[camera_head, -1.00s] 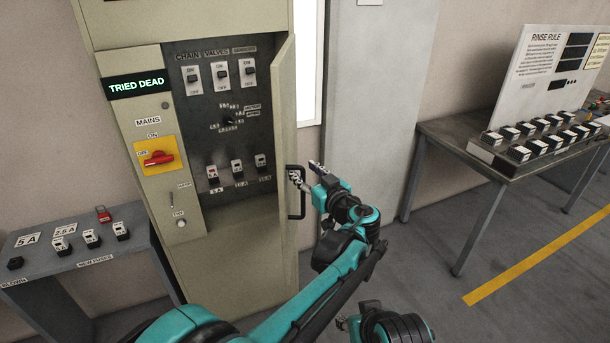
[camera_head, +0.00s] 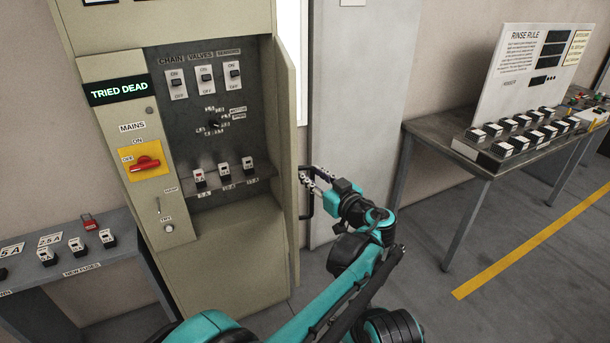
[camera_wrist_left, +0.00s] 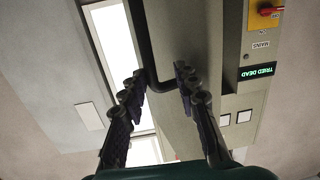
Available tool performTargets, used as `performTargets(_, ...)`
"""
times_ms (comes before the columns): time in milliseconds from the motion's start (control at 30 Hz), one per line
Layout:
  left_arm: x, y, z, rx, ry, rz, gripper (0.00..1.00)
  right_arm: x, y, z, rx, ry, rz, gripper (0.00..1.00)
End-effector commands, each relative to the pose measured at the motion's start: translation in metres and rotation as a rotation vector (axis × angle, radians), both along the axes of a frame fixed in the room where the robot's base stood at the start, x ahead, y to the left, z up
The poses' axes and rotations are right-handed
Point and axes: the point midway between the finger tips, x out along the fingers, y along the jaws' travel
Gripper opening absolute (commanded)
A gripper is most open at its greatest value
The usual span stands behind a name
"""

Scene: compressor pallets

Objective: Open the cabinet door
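The beige cabinet (camera_head: 225,245) stands at left with its inside exposed. Its door (camera_head: 287,150) is swung outward and appears nearly edge-on in the head view. The black door handle (camera_head: 304,203) is on the door's right-hand side; in the wrist view the handle (camera_wrist_left: 149,72) shows as a dark bar with a bend between my fingers. My left gripper (camera_head: 312,174) is at the handle. In the wrist view the left gripper (camera_wrist_left: 159,74) has its fingers apart on either side of the handle; firm contact cannot be told. My right gripper is out of view.
Inside the cabinet are switches (camera_head: 205,77) and fuses (camera_head: 223,171); a red mains switch (camera_head: 145,164) is on its front. A fuse bench (camera_head: 60,265) stands at left. A table (camera_head: 425,130) with a rinse-rule board (camera_head: 525,85) stands at right. Floor between is free.

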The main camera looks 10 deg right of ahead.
Motion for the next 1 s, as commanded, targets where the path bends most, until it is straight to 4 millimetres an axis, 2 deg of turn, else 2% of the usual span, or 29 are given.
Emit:
performTargets(33, -0.003, -0.005, 0.005, 0.009, -0.009, -0.002, 0.32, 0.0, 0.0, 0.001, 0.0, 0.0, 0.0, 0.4)
performTargets(400, -0.012, -0.027, 0.003, 0.006, -0.006, 0.0, 0.32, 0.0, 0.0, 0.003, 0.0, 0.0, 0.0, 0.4)
performTargets(933, -0.013, -0.029, 0.001, 0.004, -0.005, 0.001, 0.32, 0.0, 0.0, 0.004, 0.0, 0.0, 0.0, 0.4)
performTargets(1000, -0.014, -0.03, 0.001, 0.003, -0.001, -0.003, 0.14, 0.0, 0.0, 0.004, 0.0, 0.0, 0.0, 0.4)
